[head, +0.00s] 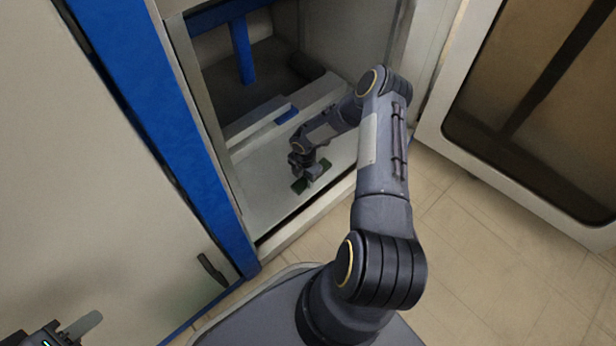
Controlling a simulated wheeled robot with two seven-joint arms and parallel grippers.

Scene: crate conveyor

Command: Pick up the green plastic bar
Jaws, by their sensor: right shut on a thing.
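The green plastic bar (299,186) lies low over the light grey surface inside the open bay, and its dark green ends show on both sides of my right gripper (310,177). My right gripper points down and is shut on the bar, hiding its middle. I cannot tell whether the bar touches the surface below. My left gripper (78,328) is partly in view at the bottom left corner, far from the bar; its jaw opening cannot be made out.
The bay has a pale surface (265,205), a raised ledge with a blue piece (287,116) behind, and a blue post (242,50) at the back. A blue frame post (165,120) stands left. A white-framed door with a dark pane (540,100) stands right. Tiled floor is clear.

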